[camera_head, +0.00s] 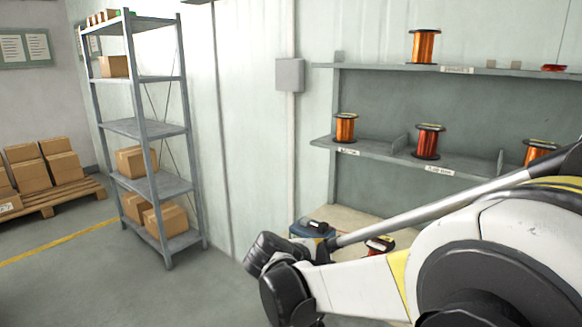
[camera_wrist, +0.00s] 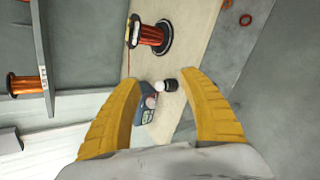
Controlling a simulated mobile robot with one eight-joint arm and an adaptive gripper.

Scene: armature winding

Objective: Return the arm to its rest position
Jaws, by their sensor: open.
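My gripper (camera_wrist: 163,110) shows in the wrist view with its two yellow fingers spread apart and nothing between them. Beyond the fingers lie a workbench top (camera_wrist: 196,45), a blue device (camera_wrist: 142,108) and a small dark cylinder with a white end (camera_wrist: 170,85). A copper wire spool (camera_wrist: 150,35) stands on the bench past the fingers. In the head view my white arm fills the lower right and partly covers the bench (camera_head: 345,222). The gripper fingers cannot be made out there.
Wall shelves (camera_head: 385,152) hold several copper spools, one of them a spool (camera_head: 345,127) on the lower board. A grey rack (camera_head: 150,128) with cardboard boxes stands at left. A pallet (camera_head: 55,197) carries more boxes. The floor (camera_head: 110,270) at lower left is clear.

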